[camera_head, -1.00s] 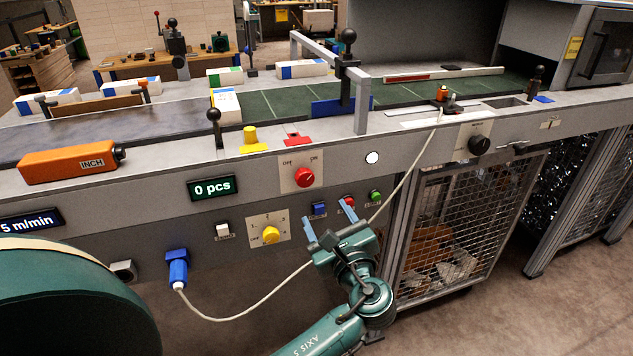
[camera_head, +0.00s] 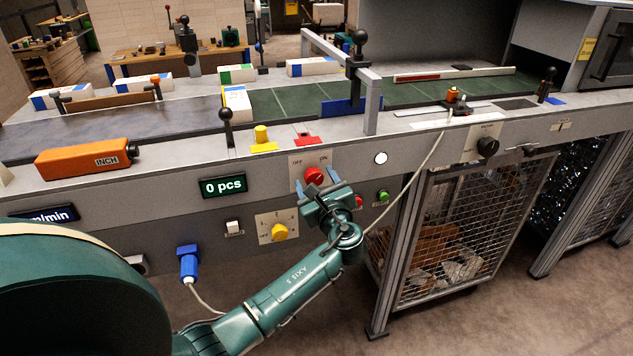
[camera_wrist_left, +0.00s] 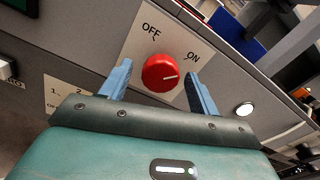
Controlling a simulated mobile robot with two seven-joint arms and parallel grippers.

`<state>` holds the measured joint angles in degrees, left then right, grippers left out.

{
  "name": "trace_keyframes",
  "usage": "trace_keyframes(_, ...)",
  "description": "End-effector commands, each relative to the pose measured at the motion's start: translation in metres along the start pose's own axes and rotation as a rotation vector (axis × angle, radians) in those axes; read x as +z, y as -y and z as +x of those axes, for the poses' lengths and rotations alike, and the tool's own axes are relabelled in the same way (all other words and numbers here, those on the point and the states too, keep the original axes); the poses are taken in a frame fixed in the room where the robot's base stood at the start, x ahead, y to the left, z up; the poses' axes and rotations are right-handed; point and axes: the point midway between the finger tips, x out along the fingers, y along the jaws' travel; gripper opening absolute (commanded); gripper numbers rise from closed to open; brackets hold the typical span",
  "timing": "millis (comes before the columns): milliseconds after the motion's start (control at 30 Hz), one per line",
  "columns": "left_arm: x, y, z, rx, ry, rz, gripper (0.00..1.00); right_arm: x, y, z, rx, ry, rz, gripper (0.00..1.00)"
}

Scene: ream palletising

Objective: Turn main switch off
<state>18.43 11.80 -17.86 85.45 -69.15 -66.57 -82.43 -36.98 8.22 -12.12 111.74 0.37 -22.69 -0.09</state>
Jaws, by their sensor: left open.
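The main switch is a red rotary knob (camera_head: 314,175) on a pale plate marked OFF and ON, on the machine's front panel. In the left wrist view the red knob (camera_wrist_left: 160,73) has its white mark pointing right, on the ON side. My left gripper (camera_head: 322,182) is open just in front of the plate, slightly below and right of the knob in the head view. In the wrist view its two blue fingers (camera_wrist_left: 157,75) show on either side of the knob; contact cannot be told. My right gripper is not in view.
Below are a yellow selector (camera_head: 280,232), a white switch (camera_head: 233,227) and a green button (camera_head: 383,196). A red button (camera_head: 358,202) sits close to my wrist. A cable runs from a blue plug (camera_head: 188,263) behind my arm. A mesh cage (camera_head: 460,235) stands at right.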

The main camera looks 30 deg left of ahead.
Motion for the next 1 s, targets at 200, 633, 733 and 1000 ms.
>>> trace_keyframes(200, 0.0001, -0.0001, -0.0002, 0.000, 0.000, 0.001, 0.53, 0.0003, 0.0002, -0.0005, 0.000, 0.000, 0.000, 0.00)
trace_keyframes(633, 0.0000, -0.0001, -0.0005, 0.000, 0.000, 0.001, 0.18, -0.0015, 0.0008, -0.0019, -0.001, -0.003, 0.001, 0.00)
trace_keyframes(733, -0.0001, -0.0001, -0.0006, 0.000, 0.000, 0.000, 0.17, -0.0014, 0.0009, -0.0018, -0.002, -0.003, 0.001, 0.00)
trace_keyframes(1000, -0.0014, -0.0001, -0.0008, -0.001, 0.000, -0.059, 0.17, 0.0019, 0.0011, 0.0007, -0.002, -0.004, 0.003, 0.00)
